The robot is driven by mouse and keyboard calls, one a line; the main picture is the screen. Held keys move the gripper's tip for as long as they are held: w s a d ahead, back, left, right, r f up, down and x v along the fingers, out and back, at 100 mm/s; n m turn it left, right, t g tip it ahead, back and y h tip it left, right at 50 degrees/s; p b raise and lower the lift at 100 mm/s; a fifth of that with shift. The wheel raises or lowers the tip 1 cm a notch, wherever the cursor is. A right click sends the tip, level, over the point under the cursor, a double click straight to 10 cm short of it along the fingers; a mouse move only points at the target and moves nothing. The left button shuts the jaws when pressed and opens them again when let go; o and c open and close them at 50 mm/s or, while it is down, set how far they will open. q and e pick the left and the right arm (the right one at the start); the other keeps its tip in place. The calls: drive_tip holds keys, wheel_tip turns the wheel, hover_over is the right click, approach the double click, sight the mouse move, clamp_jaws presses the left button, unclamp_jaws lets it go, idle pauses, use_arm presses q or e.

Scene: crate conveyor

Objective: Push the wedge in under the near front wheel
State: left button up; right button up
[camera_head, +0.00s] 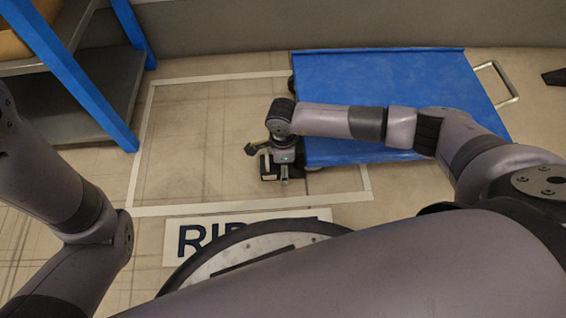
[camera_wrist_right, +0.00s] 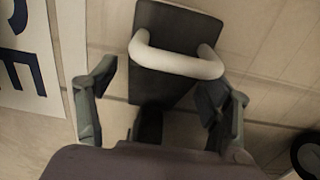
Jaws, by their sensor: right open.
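The wedge (camera_wrist_right: 165,22) is a dark block with a pale curved handle (camera_wrist_right: 178,62), seen at the top middle of the right wrist view. My right gripper (camera_wrist_right: 160,84) is open, with one finger on each side of the handle; I cannot tell whether they touch it. In the head view my right gripper (camera_head: 272,168) is low at the cart's near left corner and partly hides the wedge. The blue cart (camera_head: 385,90) stands at upper right. A dark round wheel (camera_wrist_right: 310,155) shows at the lower right of the wrist view. My left gripper is out of view.
A white floor outline (camera_head: 140,150) runs around the cart's left side. A lettered floor sign (camera_head: 185,240) lies at the near side. A blue-posted shelf (camera_head: 85,90) stands at left. The cart's metal handle (camera_head: 510,85) and a black object (camera_head: 553,77) are at right. Floor left of the gripper is clear.

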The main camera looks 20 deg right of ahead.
drive_tip(key=shift+r, duration=0.15)
wheel_tip(320, 180, up, 12)
idle(0.5)
drive_tip(key=shift+f, duration=0.2)
